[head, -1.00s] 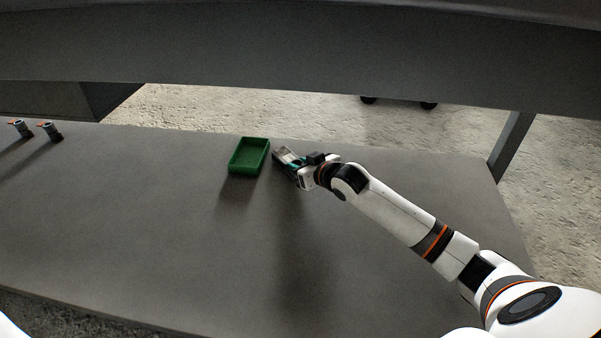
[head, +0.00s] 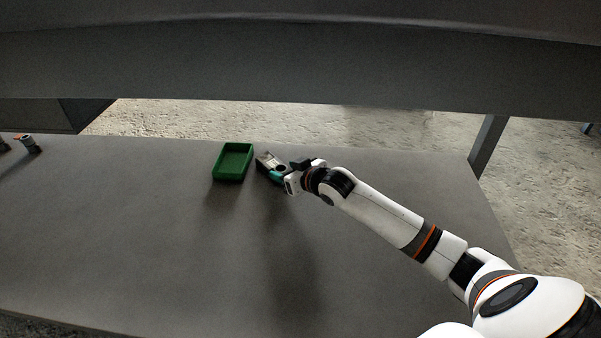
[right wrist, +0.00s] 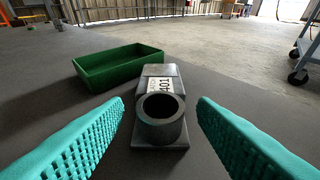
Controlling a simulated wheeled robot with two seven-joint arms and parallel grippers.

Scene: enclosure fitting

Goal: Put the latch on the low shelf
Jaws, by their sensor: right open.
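My left gripper is not in view.
A green open bin (head: 219,178) stands just left of the latch, apart from it, and looks empty. A small grey fitting with an orange part (head: 29,144) stands at the far left. A dark beam (head: 300,65) crosses above. The front middle of the shelf is clear.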

